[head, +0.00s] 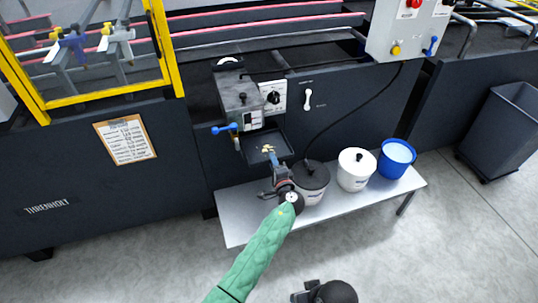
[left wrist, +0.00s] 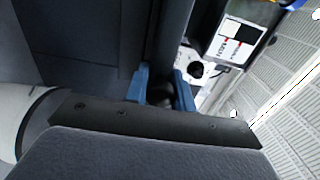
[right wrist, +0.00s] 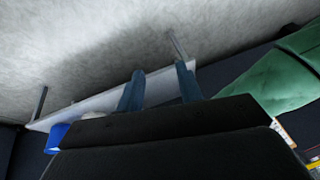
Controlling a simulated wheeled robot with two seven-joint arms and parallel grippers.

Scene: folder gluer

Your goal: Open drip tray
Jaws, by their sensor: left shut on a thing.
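The drip tray (head: 262,139) is a dark, shallow tray under the grey glue unit (head: 240,98) on the machine's front, with a few pale bits near its front edge. My left gripper (head: 271,158) reaches up to the tray's front edge from below. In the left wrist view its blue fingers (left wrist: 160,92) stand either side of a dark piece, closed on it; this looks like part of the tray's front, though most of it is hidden. My right gripper (right wrist: 160,88) shows in the right wrist view with its blue fingers apart and nothing between them.
A low grey bench (head: 237,224) stands below, with a dark-lidded pot (head: 312,180), a white pot (head: 356,168) and a blue bucket (head: 397,158) close right of my left gripper. A blue-handled valve (head: 224,128) sticks out left of the tray.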

